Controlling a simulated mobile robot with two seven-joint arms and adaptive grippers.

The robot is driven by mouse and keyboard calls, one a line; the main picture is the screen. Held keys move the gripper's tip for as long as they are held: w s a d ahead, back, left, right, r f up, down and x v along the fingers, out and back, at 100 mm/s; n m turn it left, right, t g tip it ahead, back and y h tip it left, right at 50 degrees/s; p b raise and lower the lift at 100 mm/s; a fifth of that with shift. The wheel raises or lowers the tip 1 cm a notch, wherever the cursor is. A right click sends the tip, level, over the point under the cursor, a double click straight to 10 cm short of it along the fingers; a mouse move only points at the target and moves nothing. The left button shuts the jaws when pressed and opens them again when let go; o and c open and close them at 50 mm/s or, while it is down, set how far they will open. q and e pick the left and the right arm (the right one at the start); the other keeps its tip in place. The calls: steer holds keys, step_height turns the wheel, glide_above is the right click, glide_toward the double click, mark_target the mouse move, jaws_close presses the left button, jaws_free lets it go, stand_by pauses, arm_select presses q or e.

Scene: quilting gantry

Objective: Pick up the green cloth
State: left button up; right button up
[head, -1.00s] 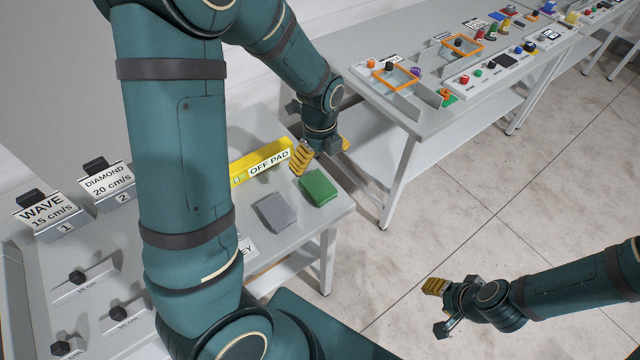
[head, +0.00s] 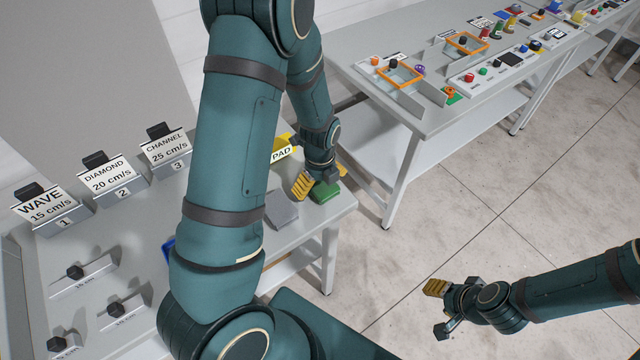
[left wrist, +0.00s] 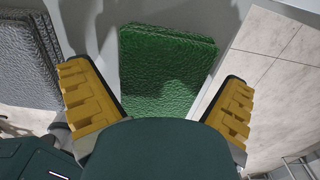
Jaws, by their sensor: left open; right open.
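The green cloth (head: 324,192) is a folded square pad near the right end of the grey table, partly hidden by my left gripper in the head view. In the left wrist view the green cloth (left wrist: 165,68) lies flat ahead of and between the open yellow fingers. My left gripper (head: 316,187) is open above the cloth; in the left wrist view (left wrist: 158,108) nothing is held in it. I cannot tell whether the fingers touch the cloth. My right gripper (head: 440,308) is open and empty over the floor at the lower right.
A grey folded cloth (head: 282,210) lies left of the green one; it also shows in the left wrist view (left wrist: 20,58). A yellow "PAD" sign (head: 282,150) stands behind. Labelled blocks (head: 118,188) stand at the left. Another table (head: 400,105) with controls is behind, with open floor between.

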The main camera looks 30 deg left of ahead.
arm_select(q)
steer(key=shift+c, duration=0.3)
steer(key=c, duration=0.8)
steer(key=shift+c, duration=0.2)
steer(key=shift+r, duration=0.1)
step_height(320, 180, up, 10)
steer(key=shift+f+p, duration=0.1)
steer(key=shift+p, duration=0.55)
steer(key=o, duration=0.4)
steer(key=c, duration=0.5)
